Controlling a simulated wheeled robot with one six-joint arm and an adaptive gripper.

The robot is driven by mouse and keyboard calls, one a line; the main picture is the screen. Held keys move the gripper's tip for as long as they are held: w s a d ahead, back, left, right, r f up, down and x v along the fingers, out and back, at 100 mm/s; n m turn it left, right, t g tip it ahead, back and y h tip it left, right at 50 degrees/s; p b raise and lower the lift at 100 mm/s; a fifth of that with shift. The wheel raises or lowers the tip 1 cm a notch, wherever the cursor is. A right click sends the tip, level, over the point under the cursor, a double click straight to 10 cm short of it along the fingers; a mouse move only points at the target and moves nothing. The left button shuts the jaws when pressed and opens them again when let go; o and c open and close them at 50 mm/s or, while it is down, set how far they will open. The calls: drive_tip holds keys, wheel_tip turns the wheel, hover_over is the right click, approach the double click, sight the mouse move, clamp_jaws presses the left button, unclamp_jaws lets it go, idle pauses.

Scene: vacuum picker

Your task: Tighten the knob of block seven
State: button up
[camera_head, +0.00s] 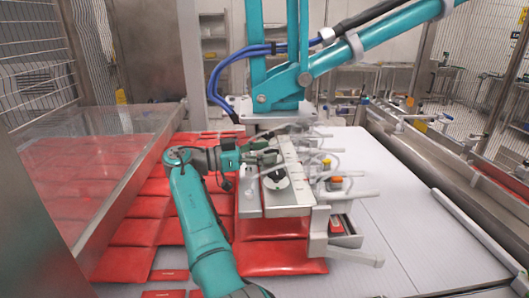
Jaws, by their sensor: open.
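The vacuum picker (290,197), a grey metal head with a pale top plate and clear hoses, hangs over the red packs in the middle. A round pale part with a dark centre (276,180) shows on its near left side. Small orange and yellow parts (336,183) show on its right side. The block numbers are too small to read, so I cannot tell which block is seven or pick out its knob. My gripper (270,156) is open at the picker's upper left side, close to the hoses. Its fingertips are small and partly lost among the picker's parts; contact cannot be told.
A teal delta-robot arm (378,38) with blue hoses stands above and behind the picker. Red packs (150,207) cover the belt at left and below. A clear guard panel (95,150) borders the left. The pale belt (415,215) at right is bare.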

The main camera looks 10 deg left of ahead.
drive_tip(key=v, duration=0.7)
drive_tip(key=shift+a, duration=0.25)
drive_tip(key=shift+s, duration=0.1)
